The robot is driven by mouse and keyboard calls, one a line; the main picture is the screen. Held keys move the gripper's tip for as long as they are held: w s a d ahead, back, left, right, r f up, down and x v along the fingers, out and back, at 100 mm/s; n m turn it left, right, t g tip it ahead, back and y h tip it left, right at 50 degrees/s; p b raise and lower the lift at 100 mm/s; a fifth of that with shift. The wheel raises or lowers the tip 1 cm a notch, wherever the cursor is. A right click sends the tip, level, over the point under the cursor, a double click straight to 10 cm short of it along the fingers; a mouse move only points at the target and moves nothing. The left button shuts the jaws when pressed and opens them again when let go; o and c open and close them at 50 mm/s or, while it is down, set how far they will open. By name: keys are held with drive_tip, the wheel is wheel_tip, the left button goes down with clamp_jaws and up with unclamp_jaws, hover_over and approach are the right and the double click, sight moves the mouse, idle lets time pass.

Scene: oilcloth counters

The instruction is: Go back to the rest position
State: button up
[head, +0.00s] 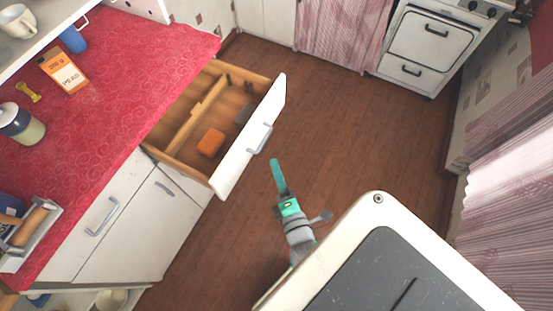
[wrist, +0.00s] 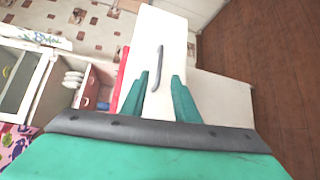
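My gripper (head: 276,164) hangs over the floor just to the right of the open drawer's white front (head: 236,160). It looks apart from the drawer's grey handle (head: 261,139). In the wrist view the two teal fingers of my gripper (wrist: 160,78) stand apart with nothing between them. A white front (wrist: 147,35) with a grey handle (wrist: 158,68) shows beyond the fingertips.
The pulled-out drawer holds an orange block (head: 210,142) and a dark grey item (head: 243,113). The red counter (head: 120,65) carries a carton (head: 64,72) and a jar (head: 22,125). Brown floor (head: 350,130) is clear toward the stove (head: 430,45).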

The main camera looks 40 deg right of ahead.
idle(0.3)
drive_tip(key=s+a+r+m+y, duration=0.1)
drive_tip(key=s+a+m+y, duration=0.2)
drive_tip(key=a, duration=0.9)
drive_tip(key=s+a+r+m+y, duration=0.1)
drive_tip(key=s+a+m+y, duration=0.3)
drive_tip(key=s+a+m, duration=0.4)
drive_tip(key=a+m, duration=0.3)
drive_tip(key=a, duration=0.1)
drive_tip(key=shift+s+r+t, duration=0.2)
drive_tip(key=shift+t, duration=0.2)
